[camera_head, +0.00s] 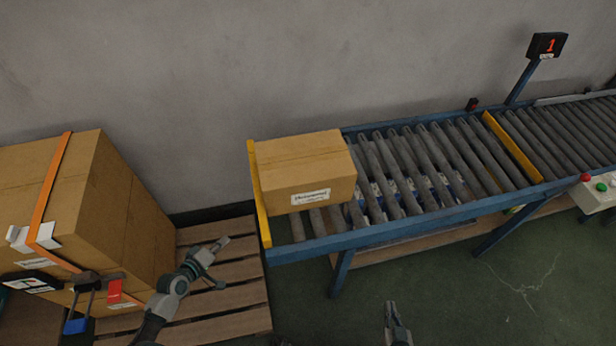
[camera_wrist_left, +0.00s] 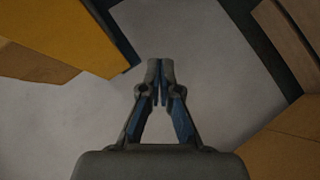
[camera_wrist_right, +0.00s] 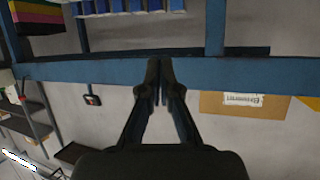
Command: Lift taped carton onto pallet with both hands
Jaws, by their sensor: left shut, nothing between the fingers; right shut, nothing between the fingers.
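The taped carton (camera_head: 303,172), a brown box with a white label, sits on the near-left end of the roller conveyor, against a yellow end stop (camera_head: 259,196). Its labelled side also shows in the right wrist view (camera_wrist_right: 243,106). The wooden pallet (camera_head: 232,299) lies on the floor left of the conveyor. My left gripper (camera_head: 223,243) is shut and empty above the pallet, left of the carton and apart from it; it also shows in the left wrist view (camera_wrist_left: 160,68). My right gripper (camera_head: 391,307) is shut and empty in front of the conveyor, below and right of the carton.
A big carton with an orange strap (camera_head: 50,190) stands at the left, beside the pallet's bare slats. The conveyor's blue frame (camera_head: 400,229) and leg lie between my right gripper and the rollers. A grey wall stands behind. A button box (camera_head: 596,190) is at the right.

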